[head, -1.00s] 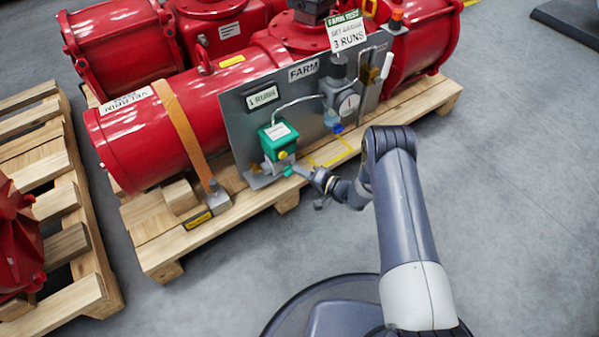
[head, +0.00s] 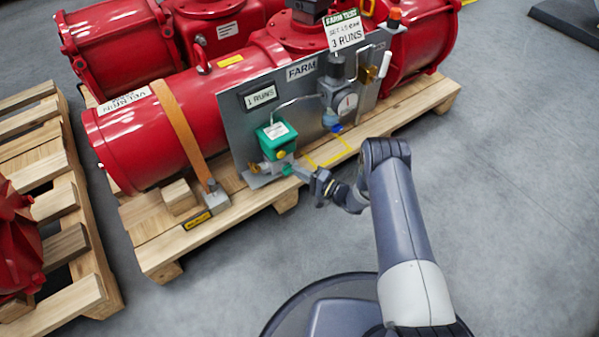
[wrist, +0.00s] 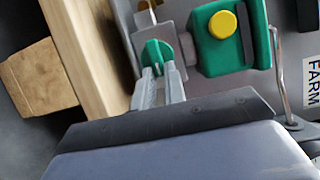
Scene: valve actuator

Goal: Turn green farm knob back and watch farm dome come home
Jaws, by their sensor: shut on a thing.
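The green farm knob (wrist: 156,55) sits on a grey valve body beside the green box with a yellow button (wrist: 222,25). My gripper (wrist: 158,75) is shut on the knob, one finger at each side of it. In the head view my gripper (head: 296,172) reaches the knob (head: 287,170) from the right, below the green box (head: 276,139). The grey panel (head: 236,125) carries a FARM label (head: 301,69) and a counter (head: 261,97) that reads 1 RUNS. A sign (head: 344,30) above shows 3 RUNS. The farm dome is not clearly made out.
The red actuator (head: 130,140) lies on a wooden pallet (head: 160,250), with an orange strap (head: 178,125) around it. Another pallet (head: 75,240) stands left.

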